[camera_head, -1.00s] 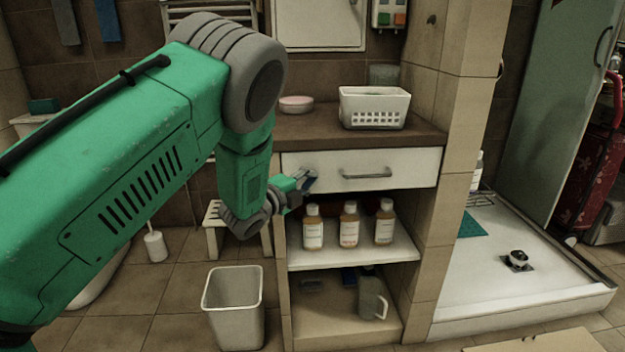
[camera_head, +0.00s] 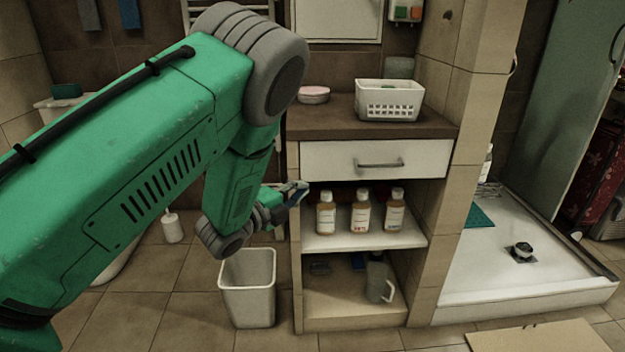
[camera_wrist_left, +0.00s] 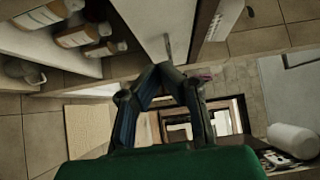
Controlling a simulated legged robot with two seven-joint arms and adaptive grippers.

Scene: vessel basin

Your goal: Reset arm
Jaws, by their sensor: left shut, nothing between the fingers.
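My left arm is green and comes in from the left in the head view. My left gripper (camera_head: 297,191) is shut and empty, at the left edge of the cabinet, just below the level of the white drawer (camera_head: 340,161). In the left wrist view the gripper (camera_wrist_left: 163,68) has its fingertips together, with nothing between them. The drawer looks closed, with a grey bar handle (camera_head: 380,164) on its front. My right gripper is not in view.
Several brown bottles (camera_head: 361,217) stand on the cabinet's open shelf, beside the gripper. A grey jug (camera_head: 377,281) stands on the shelf below. A white basket (camera_head: 389,101) sits on the countertop. A bin (camera_head: 247,290) stands on the floor below my arm.

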